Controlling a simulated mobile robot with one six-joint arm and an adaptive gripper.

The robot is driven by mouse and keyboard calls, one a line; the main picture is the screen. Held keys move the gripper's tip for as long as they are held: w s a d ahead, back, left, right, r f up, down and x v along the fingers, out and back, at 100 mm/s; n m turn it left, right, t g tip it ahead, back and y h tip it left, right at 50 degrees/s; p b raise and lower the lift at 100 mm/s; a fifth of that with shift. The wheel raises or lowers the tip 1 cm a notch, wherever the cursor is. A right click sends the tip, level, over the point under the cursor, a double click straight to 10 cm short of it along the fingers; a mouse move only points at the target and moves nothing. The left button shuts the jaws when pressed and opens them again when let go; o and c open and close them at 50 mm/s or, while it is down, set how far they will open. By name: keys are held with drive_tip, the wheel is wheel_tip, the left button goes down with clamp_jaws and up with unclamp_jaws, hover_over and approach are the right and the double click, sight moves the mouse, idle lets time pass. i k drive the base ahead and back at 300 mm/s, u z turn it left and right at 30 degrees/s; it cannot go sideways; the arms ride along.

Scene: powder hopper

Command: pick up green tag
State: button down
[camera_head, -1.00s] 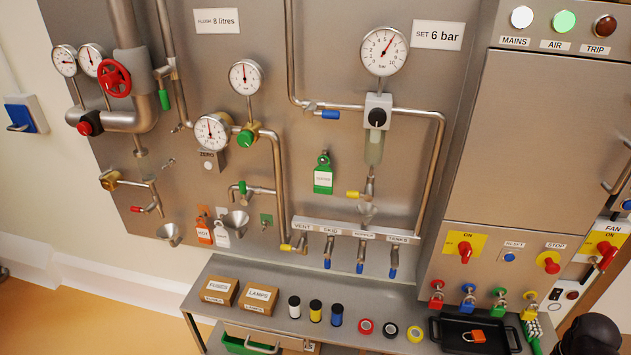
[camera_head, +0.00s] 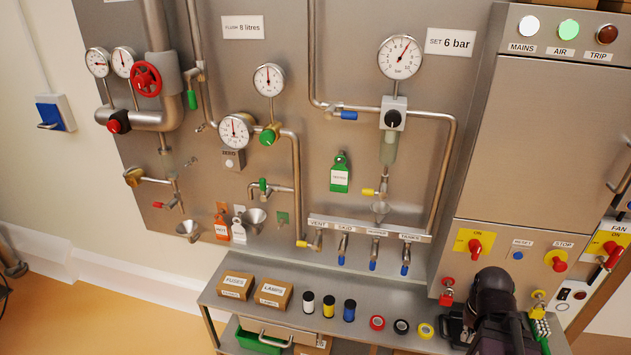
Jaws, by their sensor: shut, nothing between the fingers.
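The green tag (camera_head: 340,176) hangs on the steel panel, right of centre. It has a white label and a round eye at its top. It hangs upright, left of the clear filter bowl and above the valve row, with nothing in front of it. A dark part of my arm (camera_head: 492,300) rises at the lower right, well apart from the tag. No gripper fingers can be made out in this view.
An orange tag (camera_head: 221,228) and a white tag (camera_head: 239,230) hang lower left. The shelf (camera_head: 275,317) below holds boxes, bottles and tape rolls. My arm partly hides a black tray (camera_head: 452,330).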

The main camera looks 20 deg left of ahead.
sight(339, 174)
drive_tip(key=u, duration=0.85)
drive_tip(key=k, duration=0.95)
drive_tip(key=z, duration=0.05)
drive_tip(key=i, duration=0.8)
